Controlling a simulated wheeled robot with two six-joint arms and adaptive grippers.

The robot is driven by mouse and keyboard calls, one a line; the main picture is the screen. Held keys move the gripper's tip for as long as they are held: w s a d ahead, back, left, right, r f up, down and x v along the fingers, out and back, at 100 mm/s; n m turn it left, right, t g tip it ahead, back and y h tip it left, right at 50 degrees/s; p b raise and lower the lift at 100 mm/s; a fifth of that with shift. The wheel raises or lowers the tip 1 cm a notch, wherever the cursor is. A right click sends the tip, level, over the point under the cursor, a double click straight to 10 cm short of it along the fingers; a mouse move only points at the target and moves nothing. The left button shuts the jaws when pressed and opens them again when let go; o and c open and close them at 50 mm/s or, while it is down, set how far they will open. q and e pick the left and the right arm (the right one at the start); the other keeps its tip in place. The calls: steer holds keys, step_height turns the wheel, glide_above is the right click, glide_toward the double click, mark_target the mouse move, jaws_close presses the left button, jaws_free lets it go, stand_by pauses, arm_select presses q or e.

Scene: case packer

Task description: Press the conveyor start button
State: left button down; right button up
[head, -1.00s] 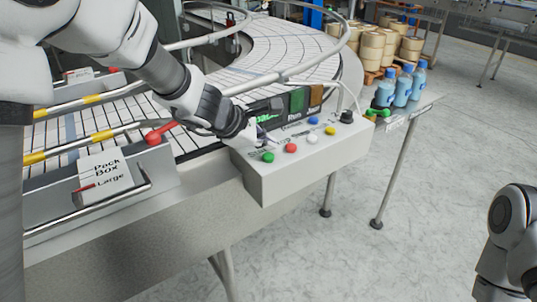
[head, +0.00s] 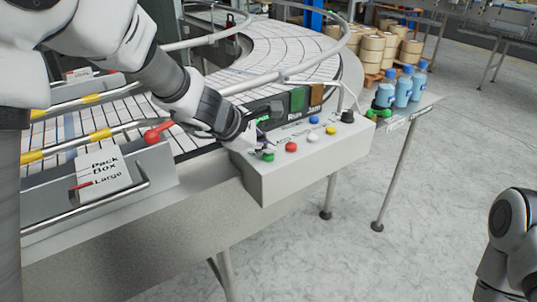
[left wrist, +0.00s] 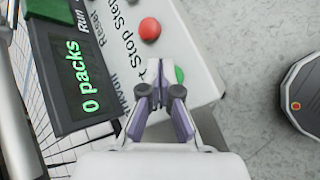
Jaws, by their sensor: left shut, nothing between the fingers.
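The control box (head: 310,165) stands at the conveyor's edge, with a row of coloured buttons on its sloped top. The green button (head: 268,156) is at the left end of the front row. It shows partly in the left wrist view (left wrist: 179,75), beside the fingers, near the printed words "Stop Step". My left gripper (head: 263,145) is shut and empty, with its fingertips just above and behind the green button. I cannot tell whether they touch it. The red button (head: 291,147) is to its right. My right gripper is out of view.
A display reading "0 packs" (left wrist: 92,90) stands behind the buttons. White, blue and yellow buttons and a black knob (head: 347,116) are further right. A red-handled lever (head: 158,132) is left of my gripper. Blue bottles (head: 403,88) stand on a side table.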

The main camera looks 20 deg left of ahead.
mark_target(267, 155)
arm_select(q)
steer(key=shift+f+b, duration=0.45)
stand_by(0.3)
steer(key=shift+r, duration=0.15)
steer(key=shift+r+p, duration=0.85)
steer(key=shift+r, duration=0.1)
step_height(267, 155, up, 5)
steer(key=p, duration=0.4)
